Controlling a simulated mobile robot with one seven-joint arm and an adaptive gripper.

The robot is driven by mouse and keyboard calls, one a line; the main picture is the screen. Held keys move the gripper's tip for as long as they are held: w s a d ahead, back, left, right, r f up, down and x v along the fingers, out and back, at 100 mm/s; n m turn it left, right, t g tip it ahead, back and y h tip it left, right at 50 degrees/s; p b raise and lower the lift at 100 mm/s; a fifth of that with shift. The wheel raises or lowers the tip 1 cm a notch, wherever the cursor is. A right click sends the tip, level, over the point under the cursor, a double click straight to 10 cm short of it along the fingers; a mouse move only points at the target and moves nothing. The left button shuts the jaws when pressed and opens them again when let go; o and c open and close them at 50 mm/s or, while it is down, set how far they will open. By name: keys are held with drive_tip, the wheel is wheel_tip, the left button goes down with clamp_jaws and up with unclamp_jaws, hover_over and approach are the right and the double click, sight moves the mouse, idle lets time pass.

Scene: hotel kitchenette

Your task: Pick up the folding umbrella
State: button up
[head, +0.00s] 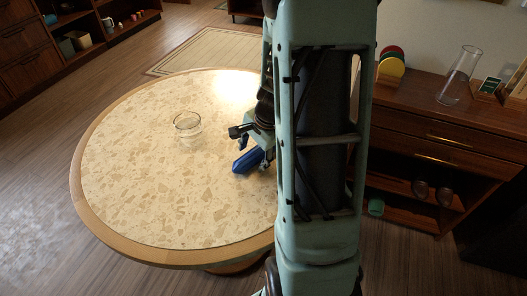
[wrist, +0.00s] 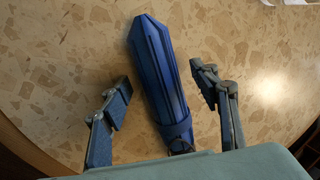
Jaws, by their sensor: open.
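The folding umbrella (wrist: 158,80) is blue, closed, and lies on the round table. In the wrist view it runs from top centre down towards my gripper's palm, where its lower end is partly hidden. My gripper (wrist: 160,85) is open, with one finger on each side of the umbrella and a visible gap on both sides. In the head view the umbrella (head: 248,160) lies just below my gripper (head: 243,138) near the table's right side, partly hidden by my arm.
A clear glass bowl (head: 187,124) stands left of the umbrella on the speckled round table (head: 130,160). The rest of the visible tabletop is clear. A wooden cabinet (head: 440,125) at right bears a glass vase (head: 458,75) and coloured discs (head: 390,66).

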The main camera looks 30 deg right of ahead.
drive_tip(key=shift+f, duration=0.2)
drive_tip(key=c, duration=1.4)
drive_tip(key=shift+w, duration=0.1)
drive_tip(key=shift+c, duration=0.6)
drive_tip(key=shift+r, duration=0.15)
